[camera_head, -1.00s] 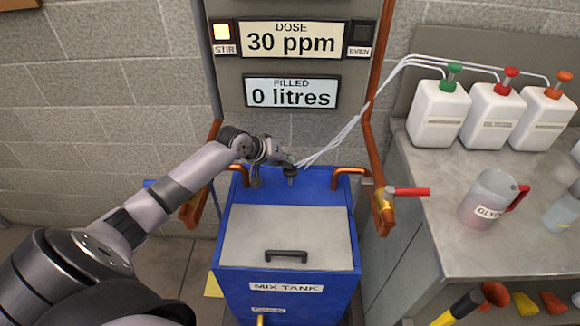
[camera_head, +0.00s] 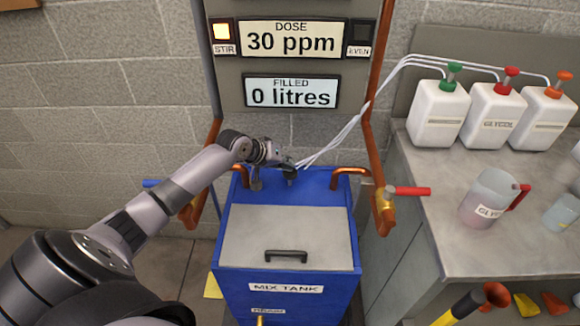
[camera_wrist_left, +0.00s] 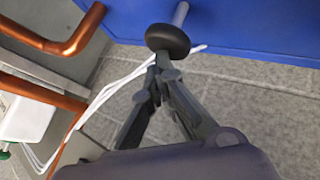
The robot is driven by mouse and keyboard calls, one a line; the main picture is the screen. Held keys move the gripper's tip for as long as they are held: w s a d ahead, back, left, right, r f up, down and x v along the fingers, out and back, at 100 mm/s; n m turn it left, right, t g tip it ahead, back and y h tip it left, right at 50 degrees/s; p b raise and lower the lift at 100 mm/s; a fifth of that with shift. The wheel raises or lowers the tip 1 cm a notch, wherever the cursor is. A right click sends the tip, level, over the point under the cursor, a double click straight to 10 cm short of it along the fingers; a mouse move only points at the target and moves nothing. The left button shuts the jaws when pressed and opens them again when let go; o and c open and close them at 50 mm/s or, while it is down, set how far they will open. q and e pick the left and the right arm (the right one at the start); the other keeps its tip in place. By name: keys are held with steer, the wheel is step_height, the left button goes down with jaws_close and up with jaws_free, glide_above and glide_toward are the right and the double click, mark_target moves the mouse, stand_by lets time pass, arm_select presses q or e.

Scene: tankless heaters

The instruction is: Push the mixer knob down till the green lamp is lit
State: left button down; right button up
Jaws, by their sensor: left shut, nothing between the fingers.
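The mixer knob (camera_wrist_left: 167,41) is a dark round knob on a short grey rod at the blue mix tank (camera_wrist_left: 235,25). In the head view the knob (camera_head: 290,174) is small and partly covered by my gripper at the tank's back. My left gripper (camera_head: 284,164) is shut and empty, its tips at the knob. In the left wrist view the fingertips (camera_wrist_left: 163,64) meet the knob's edge; I cannot tell whether they press on it. The EVEN lamp (camera_head: 362,33) is dark. The STIR lamp (camera_head: 221,31) glows pale yellow. No green light shows.
The dose display (camera_head: 291,41) reads 30 ppm and the filled display (camera_head: 290,92) reads 0 litres. Copper pipes (camera_head: 373,140) flank the tank. A red-handled valve (camera_head: 408,191) is at right. A bench (camera_head: 470,250) holds white bottles and a jug (camera_head: 487,198).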

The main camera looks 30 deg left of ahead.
mark_target(288, 173)
arm_select(q)
steer(key=shift+s+d+f+b, duration=0.15)
steer(key=shift+f+b, duration=0.25)
steer(key=shift+f, duration=0.45)
steer(key=shift+s+d+f+b, duration=0.15)
steer(key=shift+f+b, duration=0.25)
steer(key=shift+f, duration=0.45)
stand_by(0.8)
stand_by(0.5)
steer(key=shift+w+a+r+p, duration=0.1)
steer(key=shift+a+r+p, duration=0.15)
steer(key=shift+r+p, duration=0.35)
steer(key=shift+w+a+r+p, duration=0.1)
steer(key=shift+a+r+p, duration=0.15)
steer(key=shift+r+p, duration=0.35)
steer(key=shift+a+r+p, duration=0.35)
steer(key=shift+r+p, duration=0.2)
steer(key=shift+p, duration=0.25)
steer(key=shift+w+r+p, duration=0.15)
steer(key=shift+r+p, duration=1.15)
steer(key=shift+d, duration=0.1)
step_height(288, 173, up, 5)
steer(key=p, duration=0.5)
